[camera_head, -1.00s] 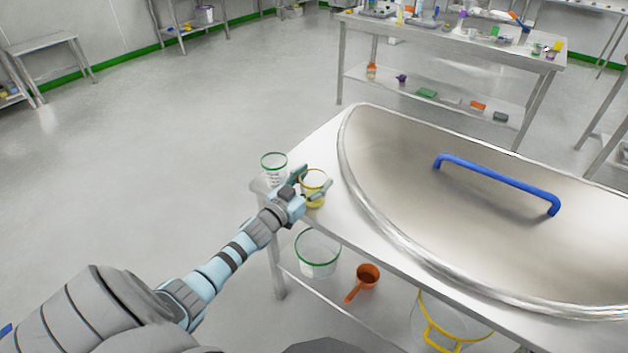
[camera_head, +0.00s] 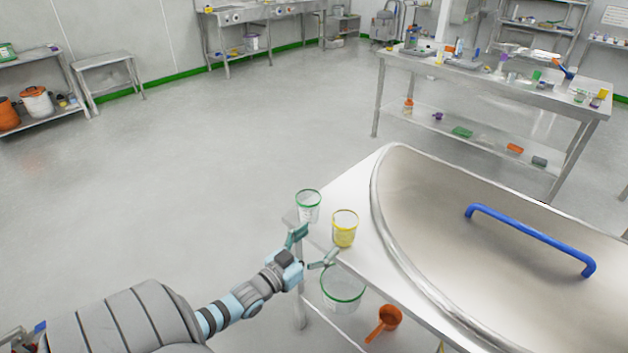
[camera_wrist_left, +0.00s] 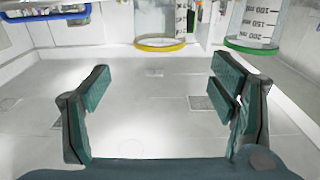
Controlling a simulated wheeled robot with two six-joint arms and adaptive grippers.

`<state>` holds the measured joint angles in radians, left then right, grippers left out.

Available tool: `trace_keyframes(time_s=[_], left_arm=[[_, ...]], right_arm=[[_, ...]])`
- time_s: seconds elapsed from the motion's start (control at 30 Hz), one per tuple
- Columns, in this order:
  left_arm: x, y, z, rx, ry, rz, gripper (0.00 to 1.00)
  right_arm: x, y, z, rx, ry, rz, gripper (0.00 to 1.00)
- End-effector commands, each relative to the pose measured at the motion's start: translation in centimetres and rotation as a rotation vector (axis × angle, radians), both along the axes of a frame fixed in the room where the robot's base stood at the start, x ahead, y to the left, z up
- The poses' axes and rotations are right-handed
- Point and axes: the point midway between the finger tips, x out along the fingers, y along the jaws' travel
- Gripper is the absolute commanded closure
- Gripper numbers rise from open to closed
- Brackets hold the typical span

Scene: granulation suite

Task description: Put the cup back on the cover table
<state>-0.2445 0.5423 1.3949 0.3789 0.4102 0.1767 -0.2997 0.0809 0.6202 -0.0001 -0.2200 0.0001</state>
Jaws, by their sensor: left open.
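A clear cup with a yellow rim and yellow base (camera_head: 344,229) stands upright on the cover table (camera_head: 349,187), left of the large steel cover. A clear cup with a green rim (camera_head: 308,206) stands beside it at the table's left corner. My left gripper (camera_head: 312,250) is open and empty, just in front of the yellow cup and apart from it. My right gripper is not in view.
The steel cover (camera_head: 480,215) with a blue handle (camera_head: 530,239) fills the table's right side. A green-rimmed container (camera_head: 342,290) and an orange scoop (camera_head: 385,322) are on the shelf below. Another table (camera_head: 490,85) with several items stands behind. The floor at left is clear.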

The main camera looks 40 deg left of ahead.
Motion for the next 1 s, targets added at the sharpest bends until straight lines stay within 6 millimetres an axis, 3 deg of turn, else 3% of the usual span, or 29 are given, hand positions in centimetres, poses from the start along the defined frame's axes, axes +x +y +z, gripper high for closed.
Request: trace_keyframes(time_s=[0.3, 0.37, 0.47, 0.5, 0.57, 0.6, 0.67, 0.7, 0.8, 0.83, 0.9, 1.0], left_arm=[[-1.0, 0.0, -0.7, 0.0, 0.012, 0.005, 0.22], [-1.5, 0.2, -2.6, 0.004, 0.063, 0.022, 0.22], [-4.4, 0.3, -10.2, 0.019, 0.267, 0.076, 0.22], [-6.6, 0.0, -14.4, 0.026, 0.389, 0.099, 0.22], [-11.2, -1.2, -21.1, 0.034, 0.597, 0.125, 0.22], [-14.8, -2.4, -25.1, 0.039, 0.74, 0.13, 0.22], [-20.7, -4.8, -30.2, 0.045, 0.945, 0.126, 0.22], [-24.6, -6.5, -32.7, 0.044, 1.069, 0.116, 0.22], [-32.6, -10.6, -36.4, 0.049, 1.314, 0.068, 0.22], [-34.4, -11.5, -37.0, 0.052, 1.366, 0.055, 0.22], [-37.2, -13.0, -37.6, 0.056, 1.447, 0.033, 0.22], [-38.6, -13.7, -37.9, 0.06, 1.487, 0.02, 0.22]], right_arm=[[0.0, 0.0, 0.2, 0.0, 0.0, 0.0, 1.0], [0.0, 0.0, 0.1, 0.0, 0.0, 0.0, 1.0], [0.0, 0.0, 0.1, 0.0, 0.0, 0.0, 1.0], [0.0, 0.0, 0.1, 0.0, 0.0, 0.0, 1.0], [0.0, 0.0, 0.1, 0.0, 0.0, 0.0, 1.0], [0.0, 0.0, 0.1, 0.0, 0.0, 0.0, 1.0], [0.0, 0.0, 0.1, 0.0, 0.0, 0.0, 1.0], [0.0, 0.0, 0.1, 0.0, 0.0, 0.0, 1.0], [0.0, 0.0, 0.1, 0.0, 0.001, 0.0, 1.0], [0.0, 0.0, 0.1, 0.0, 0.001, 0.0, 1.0], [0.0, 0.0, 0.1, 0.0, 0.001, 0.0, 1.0], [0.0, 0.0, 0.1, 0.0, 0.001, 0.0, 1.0]])
